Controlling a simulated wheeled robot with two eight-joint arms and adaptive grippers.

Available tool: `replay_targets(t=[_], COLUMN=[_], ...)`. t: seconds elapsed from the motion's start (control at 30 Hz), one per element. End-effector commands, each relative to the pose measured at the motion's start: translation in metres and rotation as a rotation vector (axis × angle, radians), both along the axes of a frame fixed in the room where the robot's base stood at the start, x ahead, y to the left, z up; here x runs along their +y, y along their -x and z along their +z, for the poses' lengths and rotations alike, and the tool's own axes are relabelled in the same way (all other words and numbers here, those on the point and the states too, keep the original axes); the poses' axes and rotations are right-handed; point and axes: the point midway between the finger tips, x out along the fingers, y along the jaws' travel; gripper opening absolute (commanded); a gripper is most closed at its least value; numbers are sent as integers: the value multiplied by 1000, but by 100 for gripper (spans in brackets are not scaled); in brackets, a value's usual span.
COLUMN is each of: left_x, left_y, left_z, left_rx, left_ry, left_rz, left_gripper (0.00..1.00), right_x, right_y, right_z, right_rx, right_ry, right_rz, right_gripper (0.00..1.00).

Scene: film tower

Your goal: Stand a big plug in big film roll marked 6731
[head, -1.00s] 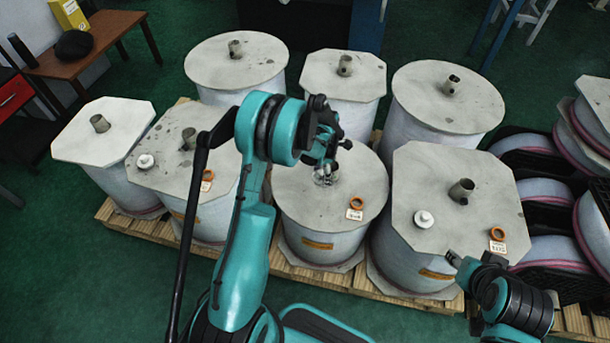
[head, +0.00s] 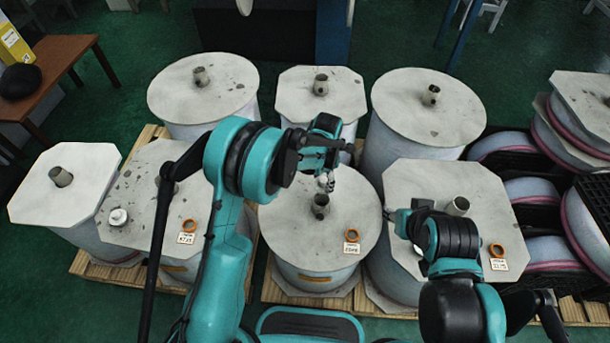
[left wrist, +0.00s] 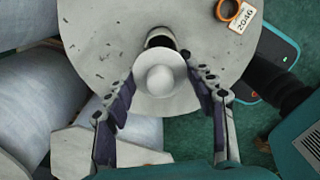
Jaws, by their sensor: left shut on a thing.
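My left gripper (head: 324,172) is shut on a white, round-flanged plug (left wrist: 160,78). The plug also shows small and pale in the head view (head: 326,183). It is held above the middle front film roll (head: 285,225), close to that roll's grey core tube (head: 320,205), whose opening is partly hidden by the plug in the left wrist view. This roll's tag (left wrist: 243,18) looks like 2046. The tags on the front left roll (head: 150,190) and front right roll (head: 480,185) are too small to read surely. My right gripper (head: 398,217) is over the front right roll, its fingers unclear.
Orange rings (head: 189,225) lie beside the tags. More rolls (head: 425,105) stand behind on the pallet (head: 85,265). Stacked rolls and black crates (head: 540,190) are at the right.

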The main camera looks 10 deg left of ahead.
Motion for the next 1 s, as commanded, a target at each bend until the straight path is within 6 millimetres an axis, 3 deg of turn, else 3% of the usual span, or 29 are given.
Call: replay_targets(t=[0.27, 0.63, 1.0], left_x=[-3, -2, -2], left_y=[1, 1, 1], left_z=[-15, -53, -57], left_rx=[0, 0, 0], left_ry=[0, 0, 0], left_rz=[-3, -2, -2], left_gripper=[27, 27, 27], right_x=[0, 0, 0], right_y=[0, 0, 0], right_z=[-10, -32, -33], right_rx=[0, 0, 0], right_ry=[0, 0, 0], right_rz=[0, 0, 0], right_gripper=[40, 40, 40])
